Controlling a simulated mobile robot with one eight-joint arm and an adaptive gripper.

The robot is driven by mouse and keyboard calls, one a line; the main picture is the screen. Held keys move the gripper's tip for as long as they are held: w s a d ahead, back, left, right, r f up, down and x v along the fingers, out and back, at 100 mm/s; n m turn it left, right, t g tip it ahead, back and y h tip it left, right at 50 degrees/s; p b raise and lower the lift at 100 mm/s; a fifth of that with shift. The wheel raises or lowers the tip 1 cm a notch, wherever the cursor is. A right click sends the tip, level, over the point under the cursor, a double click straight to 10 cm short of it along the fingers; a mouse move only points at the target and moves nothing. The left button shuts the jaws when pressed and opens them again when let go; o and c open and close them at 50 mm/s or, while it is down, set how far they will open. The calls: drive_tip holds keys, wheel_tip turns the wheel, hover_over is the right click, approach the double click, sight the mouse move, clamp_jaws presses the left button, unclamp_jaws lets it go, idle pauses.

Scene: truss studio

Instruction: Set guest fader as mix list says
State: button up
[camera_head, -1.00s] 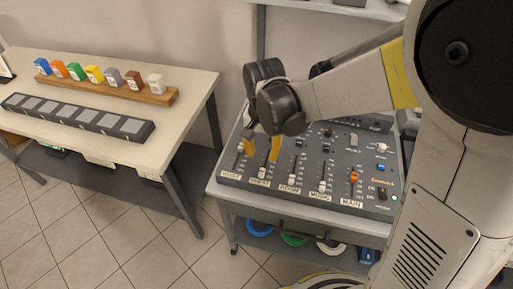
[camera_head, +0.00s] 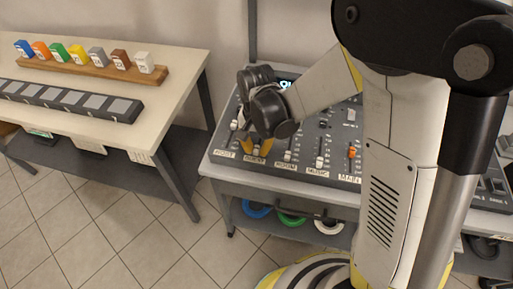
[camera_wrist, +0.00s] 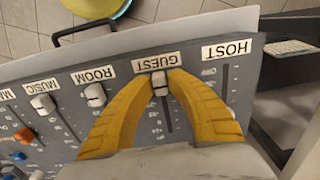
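The GUEST fader (camera_wrist: 159,82) has a pale cap at the label end of its slot, just by the GUEST label (camera_wrist: 156,62). My gripper (camera_wrist: 160,76) has its two yellow fingertips on either side of this cap, seemingly touching it. In the head view my gripper (camera_head: 255,150) is low over the front of the mixing console (camera_head: 335,150). The HOST fader (camera_head: 235,126) sits further up its slot, to the left. I cannot read a mix list; a small screen with cyan characters (camera_head: 286,84) is mostly hidden behind my gripper.
The ROOM fader (camera_wrist: 95,94), MUSIC fader (camera_wrist: 42,104) and orange MAIN fader (camera_wrist: 24,135) stand beside the GUEST slot. A table (camera_head: 175,95) at left holds coloured blocks on a wooden rail (camera_head: 95,72) and a dark strip of pads (camera_head: 70,99). Coloured rings hang under the console.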

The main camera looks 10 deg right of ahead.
clamp_jaws()
drive_tip(key=shift+w+d, duration=0.2)
drive_tip(key=shift+w, duration=0.3)
drive_tip(key=shift+w+d, duration=0.2)
drive_tip(key=shift+w, duration=0.3)
drive_tip(key=o, duration=0.6)
unclamp_jaws()
drive_tip(key=shift+o, duration=0.2)
wheel_tip(320, 180, up, 12)
drive_tip(key=shift+s, duration=0.1)
